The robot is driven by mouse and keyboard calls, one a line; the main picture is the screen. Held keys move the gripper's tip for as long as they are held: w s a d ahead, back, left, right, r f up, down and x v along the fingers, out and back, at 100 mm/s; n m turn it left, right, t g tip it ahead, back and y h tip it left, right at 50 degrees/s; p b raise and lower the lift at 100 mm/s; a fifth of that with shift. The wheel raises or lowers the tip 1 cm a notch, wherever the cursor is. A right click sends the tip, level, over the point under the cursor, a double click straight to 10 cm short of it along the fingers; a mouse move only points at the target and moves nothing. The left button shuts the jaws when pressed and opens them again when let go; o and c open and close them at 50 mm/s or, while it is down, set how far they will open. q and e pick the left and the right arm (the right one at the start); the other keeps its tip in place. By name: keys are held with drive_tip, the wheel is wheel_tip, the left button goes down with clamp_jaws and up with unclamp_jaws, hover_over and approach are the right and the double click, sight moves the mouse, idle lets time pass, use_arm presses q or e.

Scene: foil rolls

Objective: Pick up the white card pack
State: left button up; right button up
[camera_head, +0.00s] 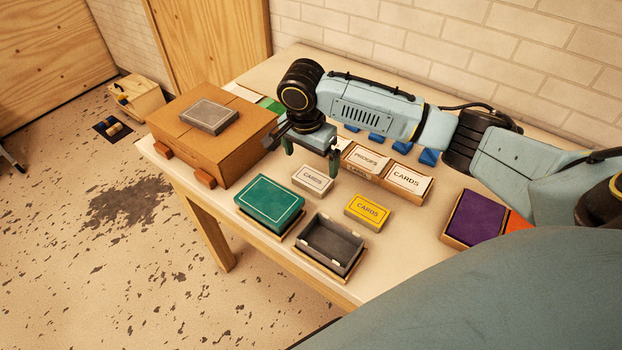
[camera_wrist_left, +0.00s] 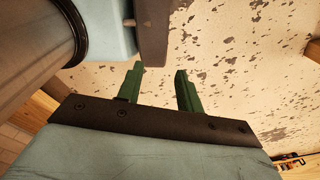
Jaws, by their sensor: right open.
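The white card pack (camera_head: 313,180) lies flat on the table (camera_head: 400,245) in the head view, between a green box and a yellow card pack. My right gripper (camera_head: 311,157) is open, its green fingers pointing down, just behind and above the white pack in the picture. Nothing shows between its fingers. My left gripper (camera_wrist_left: 160,83) shows in the left wrist view with its green fingers apart and empty, over the speckled floor. It is out of the head view.
The yellow pack (camera_head: 367,212), green box (camera_head: 270,203) and open dark tray (camera_head: 331,244) stand nearby. A box of cards (camera_head: 408,181) stands behind. A cardboard box (camera_head: 213,142) with a grey pack (camera_head: 208,116) on top is at left. A purple box (camera_head: 476,217) is at right.

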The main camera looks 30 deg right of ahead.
sight(312, 178)
drive_tip(key=shift+w+d+f, duration=0.1)
drive_tip(key=shift+f, duration=0.5)
drive_tip(key=shift+w+d+f, duration=0.1)
drive_tip(key=shift+f, duration=1.05)
drive_tip(key=f, duration=0.3)
drive_tip(key=shift+w+d+f+b, duration=0.15)
drive_tip(key=shift+d+f+b, duration=0.15)
drive_tip(key=shift+f+b, duration=0.05)
drive_tip(key=shift+f, duration=0.35)
use_arm(q)
drive_tip(key=shift+w+d+f, duration=0.1)
drive_tip(key=shift+w+f, duration=0.15)
drive_tip(key=shift+w, duration=0.2)
drive_tip(key=shift+w+f, duration=0.2)
drive_tip(key=shift+w, duration=0.25)
drive_tip(key=shift+s, duration=0.1)
use_arm(e)
drive_tip(key=shift+c, duration=1.3)
use_arm(q)
drive_tip(key=shift+s, duration=0.15)
use_arm(e)
drive_tip(key=c, duration=0.8)
